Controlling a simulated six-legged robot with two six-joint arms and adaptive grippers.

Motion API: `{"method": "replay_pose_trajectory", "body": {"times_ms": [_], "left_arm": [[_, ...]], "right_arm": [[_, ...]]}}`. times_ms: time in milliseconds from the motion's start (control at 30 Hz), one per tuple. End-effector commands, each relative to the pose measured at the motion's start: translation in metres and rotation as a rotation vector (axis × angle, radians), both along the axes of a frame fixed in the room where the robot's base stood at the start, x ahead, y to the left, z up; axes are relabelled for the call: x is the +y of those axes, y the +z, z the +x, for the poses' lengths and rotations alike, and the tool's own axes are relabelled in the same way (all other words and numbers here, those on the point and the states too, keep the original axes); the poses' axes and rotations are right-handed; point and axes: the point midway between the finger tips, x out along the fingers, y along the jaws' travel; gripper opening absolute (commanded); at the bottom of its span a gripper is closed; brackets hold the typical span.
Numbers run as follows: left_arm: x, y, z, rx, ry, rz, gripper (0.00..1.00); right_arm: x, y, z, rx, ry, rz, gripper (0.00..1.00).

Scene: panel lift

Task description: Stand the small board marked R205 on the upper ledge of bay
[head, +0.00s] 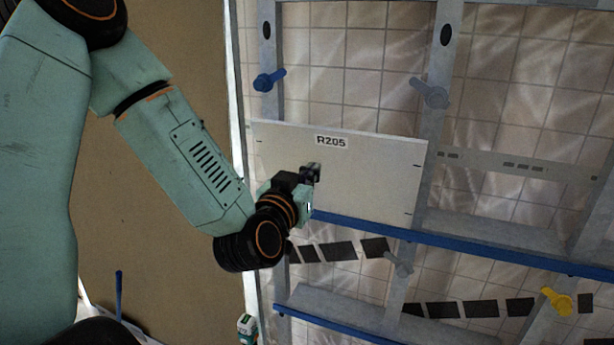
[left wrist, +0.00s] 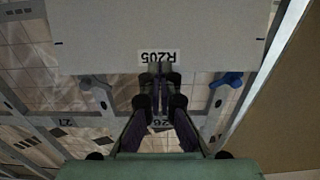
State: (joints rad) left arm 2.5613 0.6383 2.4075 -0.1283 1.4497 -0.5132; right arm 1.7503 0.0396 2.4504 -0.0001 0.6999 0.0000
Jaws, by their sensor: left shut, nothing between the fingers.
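The pale board marked R205 (head: 340,190) stands nearly upright against the frame's uprights in the head view. Its lower edge is at the blue-edged upper ledge (head: 480,247); the left part of that edge is hidden by my arm. The board also fills the upper part of the left wrist view (left wrist: 110,32), with its label upside down. My left gripper (head: 313,172) is shut and empty in front of the board, just below the label. In the left wrist view its fingertips (left wrist: 158,82) are together near the label; I cannot tell whether they touch the board. My right gripper is out of view.
A blue turn-handle (head: 268,80) and a grey one (head: 431,93) sit on the uprights above the board, clear of it. A lower ledge (head: 340,322), another grey handle (head: 398,264) and a yellow handle (head: 557,301) are below. A brown panel (head: 160,210) lies left.

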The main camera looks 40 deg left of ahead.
Motion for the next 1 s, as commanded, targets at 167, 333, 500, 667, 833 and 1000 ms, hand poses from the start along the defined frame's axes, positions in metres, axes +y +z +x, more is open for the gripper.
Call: {"method": "replay_pose_trajectory", "body": {"times_ms": [167, 333, 500, 667, 833, 1000], "left_arm": [[0.004, -0.001, 0.015, -0.002, 0.000, 0.001, 0.00], [0.008, -0.001, 0.028, -0.001, -0.001, 0.000, 0.00], [0.011, -0.001, 0.042, -0.001, -0.003, 0.000, 0.00], [0.014, -0.001, 0.054, 0.000, -0.004, -0.001, 0.00], [0.017, -0.001, 0.063, 0.001, -0.004, -0.001, 0.00], [0.018, 0.000, 0.068, -0.001, -0.004, -0.003, 0.00]], "right_arm": [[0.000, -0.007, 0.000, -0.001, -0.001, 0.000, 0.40], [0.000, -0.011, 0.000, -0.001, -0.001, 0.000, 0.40], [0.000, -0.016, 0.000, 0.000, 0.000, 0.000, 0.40], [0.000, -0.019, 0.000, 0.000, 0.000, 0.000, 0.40], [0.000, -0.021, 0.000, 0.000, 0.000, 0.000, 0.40], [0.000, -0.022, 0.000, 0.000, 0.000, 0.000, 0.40]]}}
